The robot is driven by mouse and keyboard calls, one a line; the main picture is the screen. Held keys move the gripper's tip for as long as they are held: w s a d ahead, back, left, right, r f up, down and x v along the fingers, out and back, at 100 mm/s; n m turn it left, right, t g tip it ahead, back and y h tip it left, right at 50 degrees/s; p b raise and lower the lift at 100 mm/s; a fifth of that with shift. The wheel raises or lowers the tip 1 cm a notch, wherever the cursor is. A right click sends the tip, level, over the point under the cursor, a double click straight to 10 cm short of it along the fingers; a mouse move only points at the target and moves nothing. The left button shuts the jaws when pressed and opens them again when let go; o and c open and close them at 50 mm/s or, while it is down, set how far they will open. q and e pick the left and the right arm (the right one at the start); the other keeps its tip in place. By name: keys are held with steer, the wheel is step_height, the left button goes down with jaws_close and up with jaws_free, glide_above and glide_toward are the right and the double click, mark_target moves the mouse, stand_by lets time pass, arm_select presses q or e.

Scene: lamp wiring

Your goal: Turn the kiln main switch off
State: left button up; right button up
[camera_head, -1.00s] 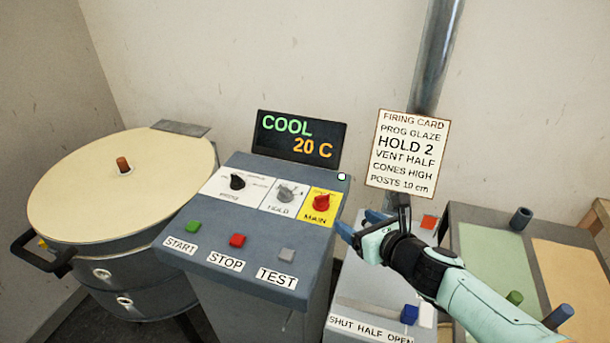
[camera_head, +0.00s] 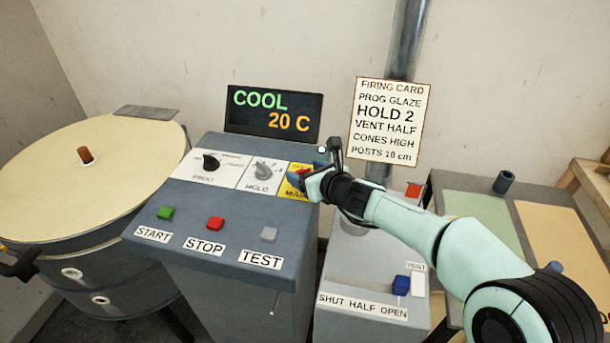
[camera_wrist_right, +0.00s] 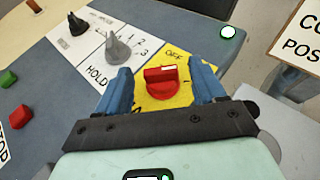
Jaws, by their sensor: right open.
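The kiln main switch is a red rotary knob on a yellow plate; in the right wrist view the knob (camera_wrist_right: 162,82) sits between my fingers, with "OFF" printed on the plate beyond it. In the head view the yellow plate (camera_head: 291,192) is mostly covered by my gripper. My right gripper (camera_head: 302,179) is over the plate, and its blue fingers also show in the right wrist view (camera_wrist_right: 163,88). They are open, one on each side of the knob, with gaps visible. I cannot tell how deep the fingertips reach.
The grey HOLD knob (camera_wrist_right: 118,47) and black PROG knob (camera_head: 210,162) stand left of the main switch. Green (camera_head: 166,213), red (camera_head: 215,223) and grey (camera_head: 268,234) buttons sit along the panel's front. A display (camera_head: 273,112) reads COOL 20 C. The firing card (camera_head: 389,122) hangs close behind my gripper.

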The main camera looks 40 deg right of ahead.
steer(key=shift+w+d+f, duration=0.1)
steer(key=shift+w, duration=0.3)
